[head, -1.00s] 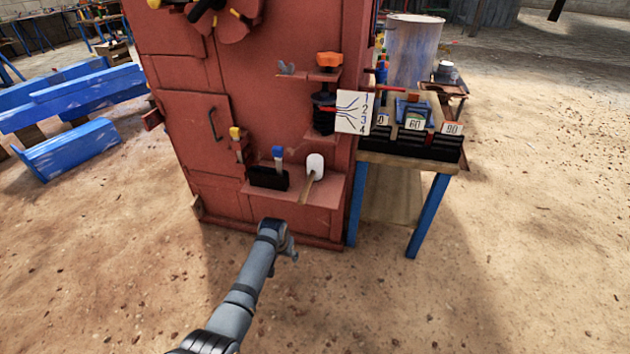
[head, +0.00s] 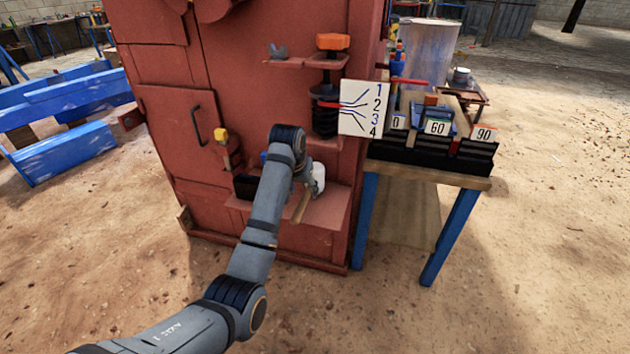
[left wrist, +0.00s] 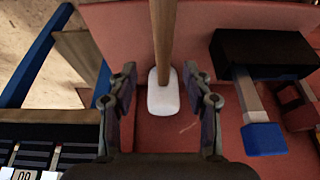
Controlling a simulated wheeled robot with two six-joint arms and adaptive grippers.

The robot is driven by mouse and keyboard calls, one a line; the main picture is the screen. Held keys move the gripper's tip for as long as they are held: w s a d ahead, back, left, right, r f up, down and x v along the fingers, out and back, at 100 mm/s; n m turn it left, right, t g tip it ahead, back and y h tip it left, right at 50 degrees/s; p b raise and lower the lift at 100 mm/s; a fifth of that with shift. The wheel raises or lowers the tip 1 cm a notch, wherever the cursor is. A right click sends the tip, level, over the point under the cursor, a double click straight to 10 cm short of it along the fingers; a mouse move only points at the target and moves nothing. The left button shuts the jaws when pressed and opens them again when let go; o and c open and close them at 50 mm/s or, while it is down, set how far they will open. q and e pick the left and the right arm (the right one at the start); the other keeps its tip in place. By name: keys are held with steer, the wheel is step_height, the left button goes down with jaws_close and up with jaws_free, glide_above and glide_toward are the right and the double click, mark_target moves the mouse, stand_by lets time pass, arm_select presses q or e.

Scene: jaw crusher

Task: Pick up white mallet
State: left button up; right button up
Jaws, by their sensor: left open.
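The white mallet (head: 318,178) is on the red shelf (head: 328,212) of the red crusher, its head partly behind my left arm in the head view. Its wooden handle (head: 301,207) slants toward the shelf's front. In the left wrist view, the white head (left wrist: 163,97) shows between the two fingers of my left gripper (left wrist: 161,100), with the wooden handle (left wrist: 163,35) running up the picture. The gripper is open, with a gap on each side of the head. Its fingers are mostly hidden behind the wrist in the head view. My right gripper is not in view.
A black block (left wrist: 262,52) and a blue-ended tool (left wrist: 264,138) are beside the mallet. A numbered card (head: 363,108) and a black screw column (head: 325,115) stand above the shelf. A table (head: 430,176) with numbered black trays is at the right.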

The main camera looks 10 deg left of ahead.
mark_target(303, 199)
arm_select(q)
steer(key=x, duration=0.3)
steer(key=b+x, duration=0.2)
steer(key=x, duration=0.1)
steer(key=b+x, duration=0.1)
steer(key=shift+s+a+f, duration=0.15)
steer(key=shift+a+f, duration=0.1)
steer(key=shift+f, duration=0.45)
steer(key=shift+r, duration=0.1)
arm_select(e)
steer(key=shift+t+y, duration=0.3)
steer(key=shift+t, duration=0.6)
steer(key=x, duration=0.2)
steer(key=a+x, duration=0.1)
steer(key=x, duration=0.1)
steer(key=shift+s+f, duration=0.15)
arm_select(q)
jaws_close()
